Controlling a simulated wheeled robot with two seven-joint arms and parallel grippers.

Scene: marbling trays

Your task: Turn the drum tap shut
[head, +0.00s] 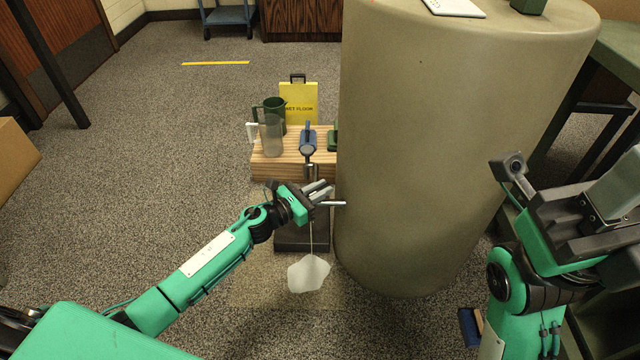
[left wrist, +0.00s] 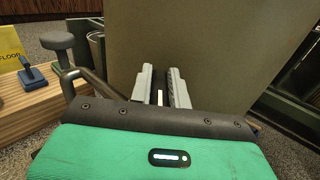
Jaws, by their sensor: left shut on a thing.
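The drum (head: 430,150) is a big olive-beige cylinder right of my left gripper; it also fills the back of the left wrist view (left wrist: 210,50). The tap (head: 334,203) is a short metal pipe on its left side. My left gripper (head: 321,191) is at the tap, shut on a small pale part, likely the tap's handle, seen between the fingers in the left wrist view (left wrist: 160,97). The gripper hides most of the tap. A thin pale stream (head: 311,240) runs down below it to a whitish puddle (head: 308,274). My right gripper (head: 590,225) is at the right; its fingertips are unclear.
A grey round knob on a post (head: 307,151) stands close behind my left gripper. A dark block (head: 300,240) lies below. Open carpet lies left.

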